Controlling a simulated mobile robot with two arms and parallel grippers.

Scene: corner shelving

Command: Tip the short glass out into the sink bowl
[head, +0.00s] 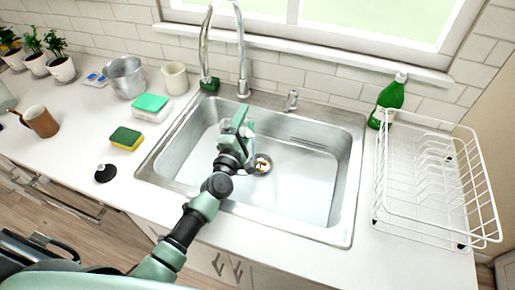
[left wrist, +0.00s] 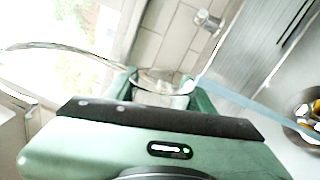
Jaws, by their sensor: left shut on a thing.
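My left gripper (head: 246,127) is over the middle of the sink bowl (head: 315,180), shut on the short glass. The clear glass (left wrist: 165,82) sits between the green fingers in the left wrist view, its lower part hidden by the gripper. In the head view the glass is small and mostly hidden behind the gripper. It looks tilted, but how far I cannot tell. A pale blue band runs from near the glass toward the drain (head: 262,163) in the left wrist view. White and yellow bits lie at the drain. My right gripper is not in view.
A tall faucet (head: 243,88) stands behind the bowl. A wire dish rack (head: 425,180) and green bottle (head: 390,98) are on the right. A sponge (head: 127,138), metal bucket (head: 125,77), cream cup (head: 175,78) and brown mug (head: 41,121) are on the left.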

